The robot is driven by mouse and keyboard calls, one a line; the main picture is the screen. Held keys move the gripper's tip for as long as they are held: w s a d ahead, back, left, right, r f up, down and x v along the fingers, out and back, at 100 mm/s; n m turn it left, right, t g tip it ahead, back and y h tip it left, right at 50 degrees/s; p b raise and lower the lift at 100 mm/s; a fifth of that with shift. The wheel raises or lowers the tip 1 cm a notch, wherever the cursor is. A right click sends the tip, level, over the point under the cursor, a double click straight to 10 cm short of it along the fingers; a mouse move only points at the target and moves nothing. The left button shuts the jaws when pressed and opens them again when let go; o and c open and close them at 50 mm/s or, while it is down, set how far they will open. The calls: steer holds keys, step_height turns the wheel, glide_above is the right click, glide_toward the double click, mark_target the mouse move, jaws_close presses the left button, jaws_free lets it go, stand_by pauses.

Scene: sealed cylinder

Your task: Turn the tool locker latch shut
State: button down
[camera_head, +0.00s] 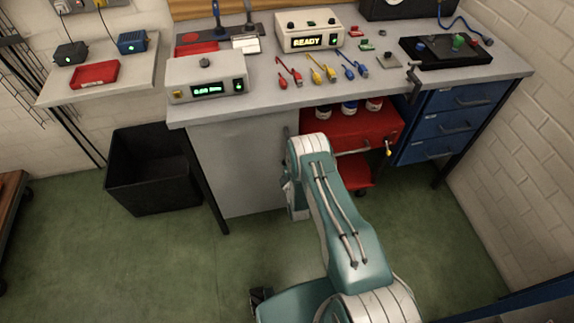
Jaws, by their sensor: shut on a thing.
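The tool locker (238,168) is the plain grey cabinet under the left part of the workbench. Its front panel looks closed. My gripper (287,192) is at the right edge of this panel, mostly hidden by my own wrist. It is shut on the latch, but the jaw tips and the latch are covered, so the latch's angle cannot be told. A small dark handle-like part (286,132) shows on the panel's upper right edge, just left of my wrist.
A red drawer cart (326,121) with bottles stands right of my wrist. Blue drawers (456,96) are further right. The workbench top (225,117) carries instruments and cables. A black bin (150,180) stands left of the locker. Green floor is clear in front.

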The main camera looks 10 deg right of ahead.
steer(key=n, duration=0.4)
steer(key=shift+a+f, duration=0.1)
steer(key=shift+a, duration=0.1)
steer(key=shift+f+n, duration=0.1)
steer(key=shift+n, duration=0.9)
steer(key=shift+s, duration=0.1)
steer(key=c, duration=0.7)
jaws_free()
steer(key=shift+f, duration=0.1)
steer(key=shift+a, duration=0.1)
